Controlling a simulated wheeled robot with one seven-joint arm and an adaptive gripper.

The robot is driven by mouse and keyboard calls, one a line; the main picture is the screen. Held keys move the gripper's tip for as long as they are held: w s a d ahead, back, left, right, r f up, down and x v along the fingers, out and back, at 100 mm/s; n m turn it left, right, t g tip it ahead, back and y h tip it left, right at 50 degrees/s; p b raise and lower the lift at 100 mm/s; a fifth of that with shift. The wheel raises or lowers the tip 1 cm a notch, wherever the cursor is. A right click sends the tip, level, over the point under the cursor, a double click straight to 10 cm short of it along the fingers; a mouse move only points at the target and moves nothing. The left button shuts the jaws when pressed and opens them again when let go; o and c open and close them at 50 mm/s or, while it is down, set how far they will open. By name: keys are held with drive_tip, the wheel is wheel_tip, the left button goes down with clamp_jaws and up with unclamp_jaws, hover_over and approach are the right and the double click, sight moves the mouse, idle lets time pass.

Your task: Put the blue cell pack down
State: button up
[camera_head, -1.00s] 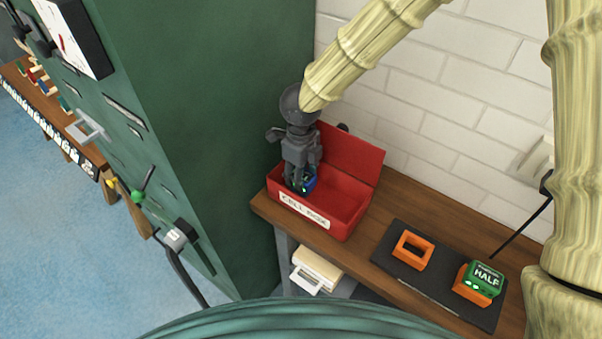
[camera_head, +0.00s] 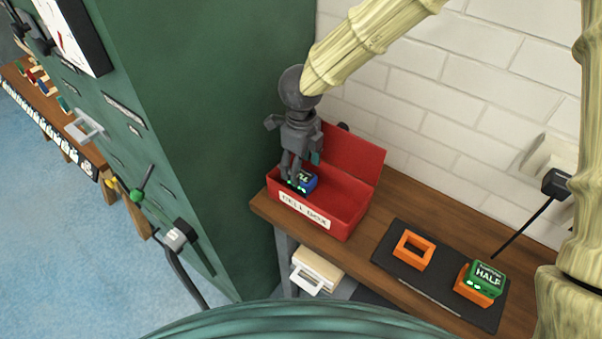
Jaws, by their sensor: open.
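The blue cell pack (camera_head: 307,180) sits inside the red cell box (camera_head: 345,212), toward its left end. Its dark top with pale marks and small green lights shows, and part of it is hidden by my gripper. My gripper (camera_head: 297,174) is open, with its grey fingers just above and at the left of the pack. I cannot tell whether a finger still touches it. The box's lid stands open at the back, and the right part of the box is empty.
A black mat (camera_head: 391,264) on the wooden bench (camera_head: 420,207) holds an empty orange frame (camera_head: 413,250) and a green pack marked HALF (camera_head: 487,277) in a second orange frame. A tall green cabinet (camera_head: 215,120) stands close at the left. A white brick wall is behind.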

wheel_tip(320, 180, up, 8)
drive_tip(key=b, duration=0.1)
drive_tip(key=shift+r, duration=0.2)
